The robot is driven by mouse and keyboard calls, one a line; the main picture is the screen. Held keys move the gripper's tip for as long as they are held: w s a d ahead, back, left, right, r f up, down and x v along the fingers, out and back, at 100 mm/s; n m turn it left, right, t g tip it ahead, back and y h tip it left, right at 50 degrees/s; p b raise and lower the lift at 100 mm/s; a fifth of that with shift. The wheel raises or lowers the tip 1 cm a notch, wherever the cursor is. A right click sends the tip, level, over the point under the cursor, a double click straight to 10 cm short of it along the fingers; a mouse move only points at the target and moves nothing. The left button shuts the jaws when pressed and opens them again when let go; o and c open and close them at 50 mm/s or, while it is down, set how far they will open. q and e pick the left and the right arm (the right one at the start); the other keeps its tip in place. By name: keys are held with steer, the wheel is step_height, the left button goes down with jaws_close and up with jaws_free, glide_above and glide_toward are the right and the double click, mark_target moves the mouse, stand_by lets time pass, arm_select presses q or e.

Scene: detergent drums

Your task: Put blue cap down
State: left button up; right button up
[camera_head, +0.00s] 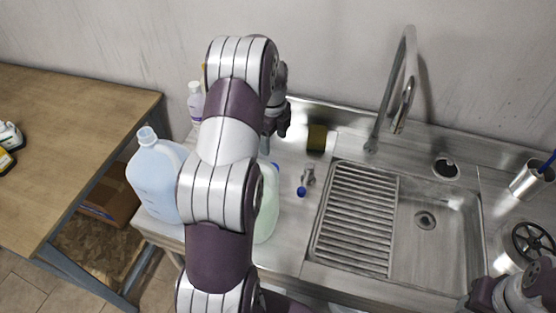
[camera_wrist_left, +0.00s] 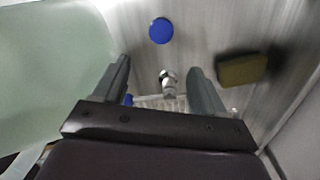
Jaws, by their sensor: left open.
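The blue cap (camera_wrist_left: 160,31) lies on the metal counter in the left wrist view, past my fingertips and touching neither. In the head view a bit of blue (camera_head: 275,166), likely this cap, shows beside my arm. My left gripper (camera_head: 275,128) is over the counter in the head view, partly hidden by its own arm. In the left wrist view its two fingers (camera_wrist_left: 160,66) are apart with nothing held between them. A translucent green drum (camera_head: 268,205) stands by the counter's front, partly behind my arm; it fills the left of the wrist view (camera_wrist_left: 50,70). My right gripper does not show.
A small metal fitting (camera_head: 308,173) and another small blue piece (camera_head: 301,191) are near the sink (camera_head: 440,235). A sponge (camera_head: 317,138) lies behind them. A pale blue drum (camera_head: 155,180) and a white-capped bottle (camera_head: 195,103) stand left. A tall faucet (camera_head: 408,80) rises behind the sink.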

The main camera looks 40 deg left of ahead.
arm_select(q)
steer(key=s+d+r+n, duration=0.2)
steer(key=s+d+n, duration=0.6)
steer(key=d+n, duration=0.1)
steer(key=s+d+r+n+t, duration=0.1)
steer(key=s+d+r+n, duration=0.1)
steer(key=s+d+n, duration=0.7)
steer(key=d, duration=0.2)
steer(key=shift+s+d+r, duration=0.15)
steer(key=shift+d+r, duration=0.15)
steer(key=shift+r, duration=0.1)
steer(key=shift+s, duration=0.1)
